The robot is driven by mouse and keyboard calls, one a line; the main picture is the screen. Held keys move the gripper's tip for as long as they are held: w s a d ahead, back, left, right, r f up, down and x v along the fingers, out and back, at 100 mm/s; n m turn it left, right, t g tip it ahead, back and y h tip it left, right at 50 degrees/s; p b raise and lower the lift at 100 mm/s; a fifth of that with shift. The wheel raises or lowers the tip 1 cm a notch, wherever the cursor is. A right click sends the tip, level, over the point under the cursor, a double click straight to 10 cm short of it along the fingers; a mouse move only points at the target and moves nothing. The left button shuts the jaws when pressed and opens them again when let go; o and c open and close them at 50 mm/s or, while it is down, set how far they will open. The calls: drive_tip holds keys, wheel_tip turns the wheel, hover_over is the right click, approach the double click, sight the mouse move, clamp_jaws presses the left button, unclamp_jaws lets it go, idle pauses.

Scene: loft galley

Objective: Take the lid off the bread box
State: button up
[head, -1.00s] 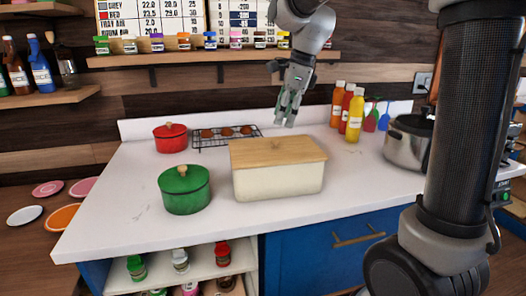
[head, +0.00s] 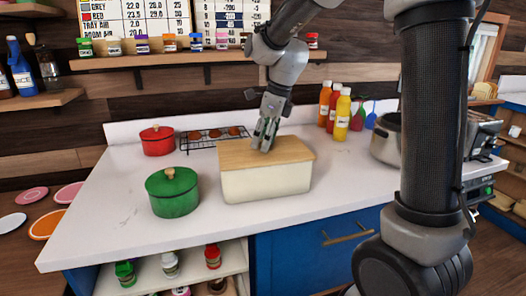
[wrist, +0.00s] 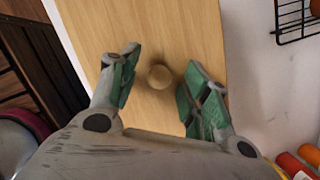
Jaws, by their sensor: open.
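The bread box (head: 266,183) is a cream box standing on the white counter in the head view. Its flat wooden lid (head: 292,150) lies on top of it. In the wrist view the lid (wrist: 185,35) fills the middle, with a round wooden knob (wrist: 160,77) on it. My gripper (head: 264,143) is over the lid in the head view and hides the knob there. In the wrist view my gripper (wrist: 158,85) is open, with one green-padded finger on each side of the knob. The fingers look apart from the knob.
A green pot (head: 173,194) stands left of the box, and a red pot (head: 157,142) is behind it. A wire rack (head: 214,137) with brown round items lies at the back. Sauce bottles (head: 342,115) and a steel pot (head: 386,140) stand to the right.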

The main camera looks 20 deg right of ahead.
clamp_jaws()
idle(0.3)
